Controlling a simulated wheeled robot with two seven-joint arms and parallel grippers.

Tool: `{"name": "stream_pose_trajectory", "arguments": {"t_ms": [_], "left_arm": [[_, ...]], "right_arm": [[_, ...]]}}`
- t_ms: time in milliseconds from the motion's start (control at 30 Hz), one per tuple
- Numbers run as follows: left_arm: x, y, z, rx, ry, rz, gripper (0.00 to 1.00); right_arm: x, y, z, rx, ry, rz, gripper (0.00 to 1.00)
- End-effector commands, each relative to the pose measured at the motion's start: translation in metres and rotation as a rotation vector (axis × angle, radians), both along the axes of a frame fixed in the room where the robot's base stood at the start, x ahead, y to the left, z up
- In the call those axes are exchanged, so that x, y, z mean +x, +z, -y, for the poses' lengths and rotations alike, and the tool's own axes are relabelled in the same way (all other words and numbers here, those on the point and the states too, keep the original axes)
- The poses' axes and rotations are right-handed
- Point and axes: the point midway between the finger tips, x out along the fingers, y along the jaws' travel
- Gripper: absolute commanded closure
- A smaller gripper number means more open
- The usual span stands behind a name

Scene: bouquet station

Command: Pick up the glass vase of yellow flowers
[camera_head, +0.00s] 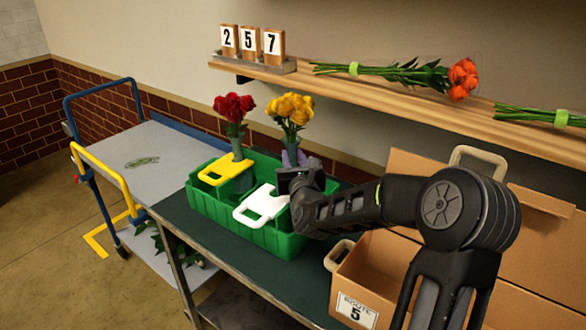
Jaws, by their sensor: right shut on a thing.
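The yellow flowers (291,108) stand upright in a slim glass vase (291,145) at the back right of the green crate (270,239). My right gripper (292,164) reaches in from the right and is shut on this vase below the blooms. The gripper and wrist hide the lower vase, so I cannot tell whether its base touches the crate floor. A second vase with red flowers (233,107) stands to its left in the same crate. My left gripper is not in view.
Yellow (226,168) and white (262,205) handled tags sit on the crate. An open cardboard box (357,311) marked 5 stands right. A wooden shelf (300,85) holding number blocks (249,40) and flower bunches runs behind. A grey cart (165,150) stands left.

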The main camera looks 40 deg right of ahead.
Motion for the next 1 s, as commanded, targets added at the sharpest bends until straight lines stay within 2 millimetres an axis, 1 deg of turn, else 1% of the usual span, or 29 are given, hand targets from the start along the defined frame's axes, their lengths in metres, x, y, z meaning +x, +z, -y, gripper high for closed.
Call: {"name": "stream_pose_trajectory", "arguments": {"t_ms": [33, 167, 367, 600, 700, 800, 867, 1000], "left_arm": [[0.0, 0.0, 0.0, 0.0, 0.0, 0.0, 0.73], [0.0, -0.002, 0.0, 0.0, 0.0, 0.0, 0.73], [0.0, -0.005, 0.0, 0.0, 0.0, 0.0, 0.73], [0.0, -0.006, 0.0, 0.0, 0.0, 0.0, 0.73], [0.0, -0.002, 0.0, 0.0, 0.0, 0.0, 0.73], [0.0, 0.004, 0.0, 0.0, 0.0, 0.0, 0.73], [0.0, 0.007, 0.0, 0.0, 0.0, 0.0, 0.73], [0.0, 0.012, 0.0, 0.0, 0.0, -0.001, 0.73]], "right_arm": [[0.0, 0.015, 0.0, -0.008, -0.001, 0.011, 1.0], [0.0, 0.042, -0.001, -0.008, 0.001, 0.012, 1.0], [0.0, 0.093, -0.001, -0.007, -0.001, 0.014, 1.0], [0.0, 0.166, -0.002, -0.005, 0.002, 0.016, 1.0], [0.0, 0.191, -0.002, -0.003, 0.002, 0.013, 1.0], [0.0, 0.212, -0.001, -0.002, 0.001, 0.01, 1.0], [0.0, 0.222, -0.001, -0.001, 0.002, 0.009, 1.0], [0.0, 0.235, -0.001, -0.003, -0.001, 0.008, 1.0]]}}
